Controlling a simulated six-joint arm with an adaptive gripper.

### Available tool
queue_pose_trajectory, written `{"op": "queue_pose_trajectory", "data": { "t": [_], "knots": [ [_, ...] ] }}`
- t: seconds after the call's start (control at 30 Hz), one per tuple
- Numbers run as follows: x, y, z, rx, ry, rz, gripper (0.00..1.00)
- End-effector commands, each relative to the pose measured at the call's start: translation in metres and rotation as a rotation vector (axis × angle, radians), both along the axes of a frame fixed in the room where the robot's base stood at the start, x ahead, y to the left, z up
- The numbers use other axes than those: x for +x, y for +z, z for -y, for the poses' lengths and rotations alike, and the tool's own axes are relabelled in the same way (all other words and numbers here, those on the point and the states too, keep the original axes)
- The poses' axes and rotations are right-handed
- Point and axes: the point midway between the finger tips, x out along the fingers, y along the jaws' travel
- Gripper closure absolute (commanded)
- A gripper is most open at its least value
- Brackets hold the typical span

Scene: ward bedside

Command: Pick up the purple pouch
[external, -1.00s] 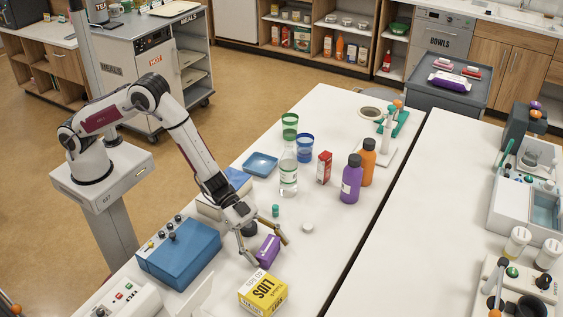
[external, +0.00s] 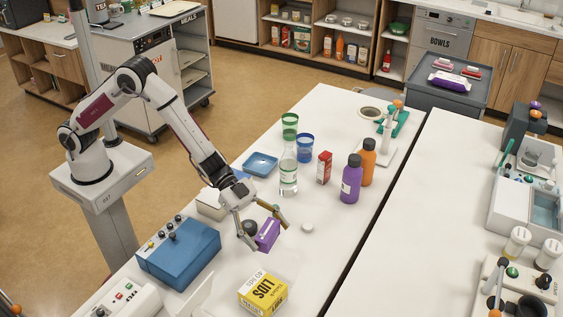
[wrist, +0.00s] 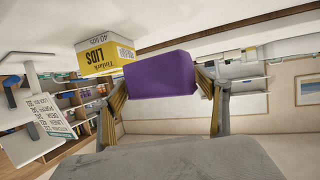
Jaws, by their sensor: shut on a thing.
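The purple pouch (external: 267,234) is a small box-like purple block, held slightly tilted above the white table. My gripper (external: 265,229) is shut on it, one finger on each side. In the wrist view the pouch (wrist: 160,75) sits between the two fingertips of my gripper (wrist: 162,82), its broad purple face towards the camera. The pouch's far side is hidden.
A yellow and white LIDS box (external: 263,293) stands just in front of the pouch on the table (external: 330,250). A blue control box (external: 179,252) is to the left. A white cap (external: 307,228) lies to the right. A bottle (external: 288,172) and cups stand behind.

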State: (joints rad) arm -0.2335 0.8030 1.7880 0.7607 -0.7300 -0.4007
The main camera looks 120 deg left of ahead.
Motion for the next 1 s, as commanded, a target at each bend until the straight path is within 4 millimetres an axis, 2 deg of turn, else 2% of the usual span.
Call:
{"op": "queue_pose_trajectory", "data": {
  "t": [0.1, 0.3, 1.0],
  "knots": [
    [0.000, 0.013, 0.000, 0.001, 0.000, 0.001, 0.49],
    [0.000, 0.024, 0.000, -0.001, -0.001, 0.001, 0.49],
    [0.000, 0.026, 0.002, 0.000, -0.003, 0.000, 0.49]
  ]
}}
